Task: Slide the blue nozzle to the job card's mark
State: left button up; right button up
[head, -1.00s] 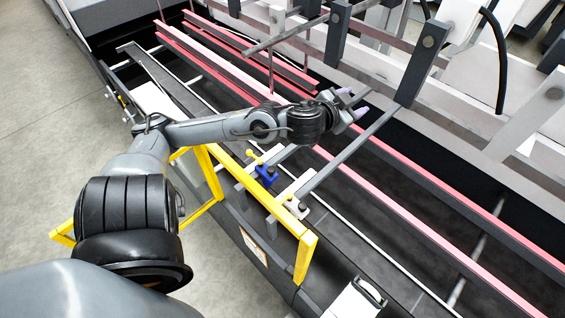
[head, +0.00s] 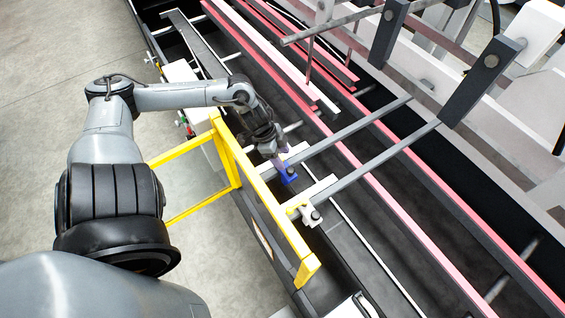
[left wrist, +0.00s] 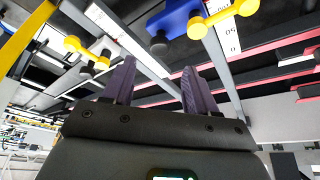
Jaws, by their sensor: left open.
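The blue nozzle (head: 289,175) sits on a grey crossbar with a white scale strip (head: 294,153), just inside the yellow guard. In the left wrist view the blue nozzle (left wrist: 178,18) shows at the top, with a yellow knobbed piece (left wrist: 222,18) beside it. My left gripper (head: 281,152) points down just above the nozzle in the head view. Its purple fingers (left wrist: 158,75) are apart with nothing between them. The nozzle lies beyond their tips; I cannot tell whether they touch. The job card's mark is not readable here. My right gripper is out of view.
A grey-white nozzle (head: 311,216) sits on the neighbouring crossbar. The yellow guard frame (head: 262,190) stands close along the near side. Long red-topped rails (head: 400,212) run beyond the nozzles, with dark upright brackets (head: 484,80) farther back.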

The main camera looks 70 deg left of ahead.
aim_at(290, 169)
pick_arm(q)
jog(key=b+x, duration=0.1)
jog(key=x, duration=0.4)
jog(key=shift+w+d+f, duration=0.1)
jog(key=shift+b+x, duration=0.35)
jog(key=shift+x, duration=0.6)
jog(key=shift+c, duration=0.2)
grip_shut()
